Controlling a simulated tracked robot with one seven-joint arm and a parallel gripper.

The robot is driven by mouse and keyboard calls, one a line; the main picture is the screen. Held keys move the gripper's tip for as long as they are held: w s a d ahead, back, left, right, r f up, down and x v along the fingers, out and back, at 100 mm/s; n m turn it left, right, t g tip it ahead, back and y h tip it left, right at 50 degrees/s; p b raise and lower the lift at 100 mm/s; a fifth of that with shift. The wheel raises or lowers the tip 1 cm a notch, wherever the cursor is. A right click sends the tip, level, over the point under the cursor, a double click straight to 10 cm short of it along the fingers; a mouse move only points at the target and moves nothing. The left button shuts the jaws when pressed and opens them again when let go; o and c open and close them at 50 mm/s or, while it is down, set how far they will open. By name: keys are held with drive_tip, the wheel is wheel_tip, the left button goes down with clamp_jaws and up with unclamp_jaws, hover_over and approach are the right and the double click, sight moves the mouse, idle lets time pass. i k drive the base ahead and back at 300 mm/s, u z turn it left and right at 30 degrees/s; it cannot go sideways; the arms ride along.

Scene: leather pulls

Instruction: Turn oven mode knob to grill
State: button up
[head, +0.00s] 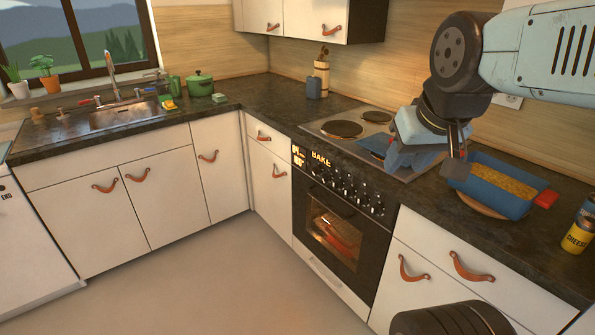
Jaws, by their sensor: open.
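The oven (332,238) stands under the counter in the middle of the head view. Its black front panel carries a row of dark knobs (345,189) with light rims. A lit display (320,159) at the panel's left reads "BAKE". I cannot tell which knob is the mode knob or how it is turned; the marks are too small. My gripper (422,163) is open, above the counter and the right side of the cooktop, up and right of the knobs and apart from them. No object shows between its fingers, though their tips are partly hard to make out.
The cooktop (341,128) lies above the oven. A blue dish (497,196) of yellow food with a red handle stands close right of my gripper. A yellow can (577,237) is at far right. Drawers with leather pulls (413,268) flank the oven; the floor before it is clear.

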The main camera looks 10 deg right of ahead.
sight(316, 170)
drive_tip(key=z, duration=0.1)
drive_tip(key=k, duration=0.75)
drive_tip(key=u, duration=0.2)
drive_tip(key=i, duration=0.75)
drive_tip(key=z, duration=0.2)
drive_tip(key=k, duration=0.45)
drive_tip(key=u, duration=0.45)
drive_tip(key=i, duration=1.1)
drive_tip(key=u, duration=0.5)
